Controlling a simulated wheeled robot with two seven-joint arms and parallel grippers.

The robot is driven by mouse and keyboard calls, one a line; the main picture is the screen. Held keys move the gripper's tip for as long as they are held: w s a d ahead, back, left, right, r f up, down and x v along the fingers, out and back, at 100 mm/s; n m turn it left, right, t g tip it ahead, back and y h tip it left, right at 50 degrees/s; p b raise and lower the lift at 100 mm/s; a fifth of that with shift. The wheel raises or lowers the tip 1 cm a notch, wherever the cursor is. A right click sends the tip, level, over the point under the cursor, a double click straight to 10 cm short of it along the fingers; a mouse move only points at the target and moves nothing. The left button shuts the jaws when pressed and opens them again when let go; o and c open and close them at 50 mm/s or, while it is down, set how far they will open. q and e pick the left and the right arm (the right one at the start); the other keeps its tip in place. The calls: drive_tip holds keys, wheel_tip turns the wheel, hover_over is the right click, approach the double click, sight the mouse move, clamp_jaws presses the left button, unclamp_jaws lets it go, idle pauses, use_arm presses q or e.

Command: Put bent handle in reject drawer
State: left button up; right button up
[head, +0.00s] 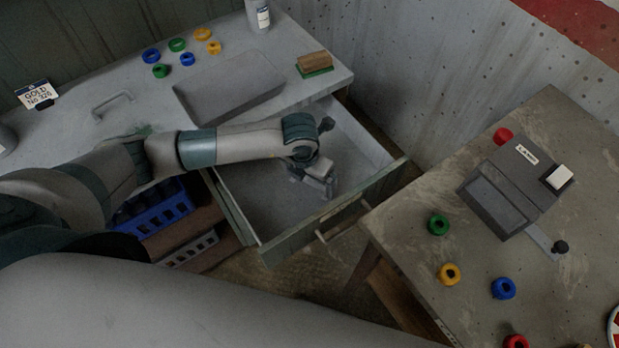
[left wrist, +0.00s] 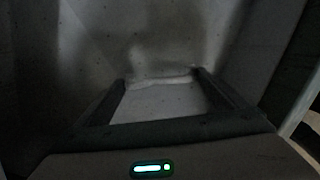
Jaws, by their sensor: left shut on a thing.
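The drawer (head: 290,248) below the left bench is pulled open. My left gripper (head: 322,186) reaches down inside it, over the bare grey floor. In the left wrist view, a pale bar (left wrist: 160,76) spans between the fingertips, and the gripper is shut on it. It looks like the handle, but its bend cannot be made out. In the head view the held piece hardly shows against the gripper. Another grey handle (head: 113,103) lies on the bench at the left. My right gripper is not in view.
A blue crate (head: 152,208) stands below. The right bench (head: 400,215) holds a dark device (head: 510,185) and more rings, close to the drawer front.

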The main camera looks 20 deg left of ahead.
use_arm(q)
drive_tip(key=shift+f, duration=0.1)
drive_tip(key=o, duration=0.7)
drive_tip(key=shift+o, duration=0.3)
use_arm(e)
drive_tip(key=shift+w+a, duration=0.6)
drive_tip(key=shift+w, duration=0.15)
use_arm(q)
drive_tip(key=shift+r, duration=0.2)
drive_tip(key=r+b, duration=0.1)
drive_tip(key=r, duration=0.2)
drive_tip(key=shift+s+a+r, duration=0.1)
drive_tip(key=shift+s+r, duration=0.1)
wheel_tip(320, 180, up, 3)
wheel_tip(320, 180, up, 5)
drive_tip(key=b, duration=0.2)
hover_over(310, 182)
drive_tip(key=s, duration=0.2)
drive_tip(key=shift+a+r, duration=0.15)
drive_tip(key=shift+a, duration=0.1)
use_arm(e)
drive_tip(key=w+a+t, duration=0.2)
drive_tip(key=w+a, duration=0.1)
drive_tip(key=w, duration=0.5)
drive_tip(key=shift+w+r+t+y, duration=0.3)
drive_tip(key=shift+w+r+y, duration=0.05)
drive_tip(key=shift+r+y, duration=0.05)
